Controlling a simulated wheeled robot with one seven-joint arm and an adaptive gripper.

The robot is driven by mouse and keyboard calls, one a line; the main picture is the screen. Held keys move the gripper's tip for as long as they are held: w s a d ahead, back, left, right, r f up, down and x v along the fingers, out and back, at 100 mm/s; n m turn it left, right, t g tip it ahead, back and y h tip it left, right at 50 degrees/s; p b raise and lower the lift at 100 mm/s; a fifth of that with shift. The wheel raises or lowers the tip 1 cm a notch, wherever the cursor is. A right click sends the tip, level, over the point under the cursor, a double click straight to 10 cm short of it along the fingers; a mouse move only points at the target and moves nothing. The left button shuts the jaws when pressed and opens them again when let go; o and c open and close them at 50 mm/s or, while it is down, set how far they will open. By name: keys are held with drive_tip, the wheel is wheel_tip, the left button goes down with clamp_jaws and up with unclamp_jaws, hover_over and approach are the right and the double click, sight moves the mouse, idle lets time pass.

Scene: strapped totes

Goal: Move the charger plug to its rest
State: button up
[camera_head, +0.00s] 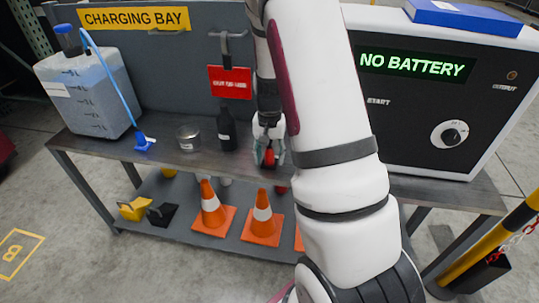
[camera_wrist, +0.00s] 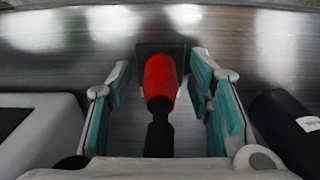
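The charger plug (camera_wrist: 160,80) is red with a black tail and lies between my fingers in the wrist view. A dark square piece (camera_wrist: 177,52) is right at its far end; I cannot tell whether it is part of the plug or its rest. My gripper (camera_wrist: 160,92) is open, with its teal pads on both sides of the plug and gaps showing. In the head view, my gripper (camera_head: 269,159) is low over the bench with the red plug (camera_head: 268,155) partly hidden between its fingers. I cannot make out a separate rest.
On the bench (camera_head: 177,165) stand a black bottle (camera_head: 227,130), a round tin (camera_head: 188,137) and a clear jug (camera_head: 88,92) with a blue hose. The charger box (camera_head: 425,100) reading "NO BATTERY" is at right. Orange cones (camera_head: 262,221) stand on the lower shelf.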

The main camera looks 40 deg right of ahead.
wheel_tip(320, 180, up, 12)
idle(0.6)
drive_tip(key=shift+a, duration=0.1)
idle(0.4)
drive_tip(key=s+a+r+n, duration=0.5)
drive_tip(key=s+a+r, duration=0.7)
drive_tip(key=a, duration=0.3)
drive_tip(key=s+a+n, duration=0.3)
drive_tip(key=s, duration=0.5)
drive_tip(key=s+a+n, duration=0.2)
drive_tip(key=s+a, duration=0.1)
drive_tip(key=s, duration=0.6)
wheel_tip(320, 180, up, 23)
drive_tip(key=t+p, duration=0.4)
drive_tip(key=p, duration=1.7)
drive_tip(key=shift+a, duration=0.15)
